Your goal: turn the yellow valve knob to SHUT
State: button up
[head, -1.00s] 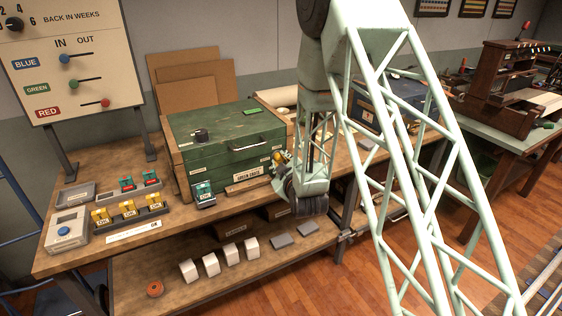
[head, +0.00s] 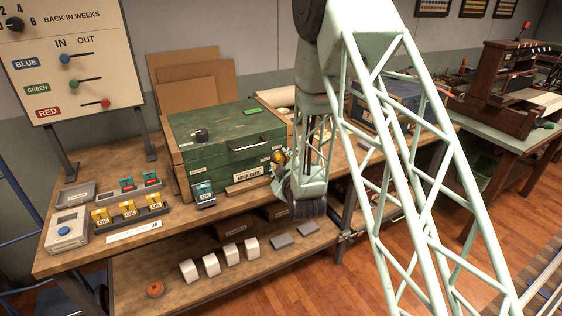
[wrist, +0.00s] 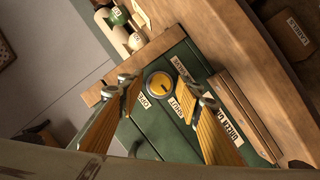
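The yellow valve knob (wrist: 159,86) is a round knob in a dark ring on the front of the green chest (wrist: 170,143). A SHUT label (wrist: 177,107) and another small label (wrist: 143,100) sit beside it. Its pointer is too small to read. My gripper (wrist: 154,76) is open, with one finger on each side of the knob and visible gaps between. I cannot tell how far the fingertips are from the chest face. In the head view my gripper (head: 283,161) is at the right end of the chest (head: 225,130), partly hidden by my wrist.
The chest stands on a wooden bench (head: 85,170). A teal-tagged block (head: 204,195) stands before it, and a tray with yellow tags (head: 128,211) is further left. White blocks (head: 232,254) line the lower shelf. A blue box (head: 385,105) is behind my arm.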

jog(key=shift+s, duration=0.1)
jog(key=v, duration=1.1)
jog(key=shift+s, duration=0.35)
jog(key=shift+d+r, duration=0.1)
jog(key=s+d+r+m+g+h, duration=0.3)
jog(key=s+d+r+m+g, duration=0.35)
jog(key=s+d+r, duration=0.95)
jog(key=s+d+r+m+g, duration=0.1)
jog(key=s+d+r+m, duration=0.1)
jog(key=s, duration=0.9)
jog(key=s+d+r+m+g, duration=0.1)
jog(key=s+r, duration=0.3)
jog(key=s, duration=0.8)
jog(key=s+d+r+m+g+h, duration=0.1)
jog(key=s+d+r+m+g, duration=0.1)
jog(key=s, duration=1)
jog(key=shift+d+r+m+p, duration=0.35)
jog(key=shift+d+r+m, duration=0.15)
jog(key=shift+d, duration=0.6)
